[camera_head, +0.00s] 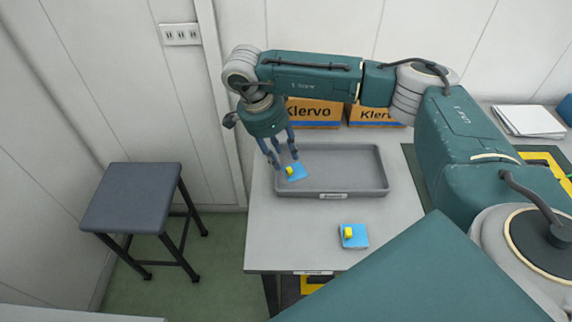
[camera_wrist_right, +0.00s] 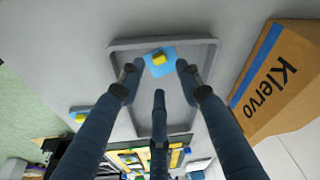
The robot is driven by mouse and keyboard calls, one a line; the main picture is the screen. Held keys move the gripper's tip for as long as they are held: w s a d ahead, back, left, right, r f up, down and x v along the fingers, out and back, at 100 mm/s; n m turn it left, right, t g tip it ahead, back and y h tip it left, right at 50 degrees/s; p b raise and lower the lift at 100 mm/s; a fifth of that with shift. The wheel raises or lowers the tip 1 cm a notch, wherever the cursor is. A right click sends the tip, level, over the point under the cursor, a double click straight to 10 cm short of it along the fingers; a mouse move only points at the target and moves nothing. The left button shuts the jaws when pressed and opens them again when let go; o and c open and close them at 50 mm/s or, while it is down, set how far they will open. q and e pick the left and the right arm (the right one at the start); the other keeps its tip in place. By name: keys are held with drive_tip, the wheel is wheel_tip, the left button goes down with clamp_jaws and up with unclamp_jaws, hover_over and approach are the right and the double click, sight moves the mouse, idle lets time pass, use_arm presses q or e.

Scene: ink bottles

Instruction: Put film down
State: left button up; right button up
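A blue square film with a yellow block on it (camera_head: 298,174) is at the left end of the grey tray (camera_head: 345,189). It also shows in the right wrist view (camera_wrist_right: 153,70). My right gripper (camera_head: 285,160) is just above it, pointing down. Its fingers are spread apart on either side of the film in the right wrist view, and it looks open. I cannot tell whether a fingertip touches the film's edge. A second blue film with a yellow block (camera_head: 358,242) lies on the table in front of the tray. My left gripper is not in view.
Two Klervo boxes (camera_head: 313,112) stand behind the tray against the wall. A dark stool (camera_head: 132,196) stands left of the table (camera_head: 290,237). White papers (camera_head: 529,121) lie at the far right. The table's front left area is clear.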

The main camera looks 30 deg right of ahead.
drive_tip(key=b+v, duration=0.1)
drive_tip(key=v, duration=0.5)
drive_tip(key=shift+r, duration=0.35)
drive_tip(key=shift+r, duration=0.1)
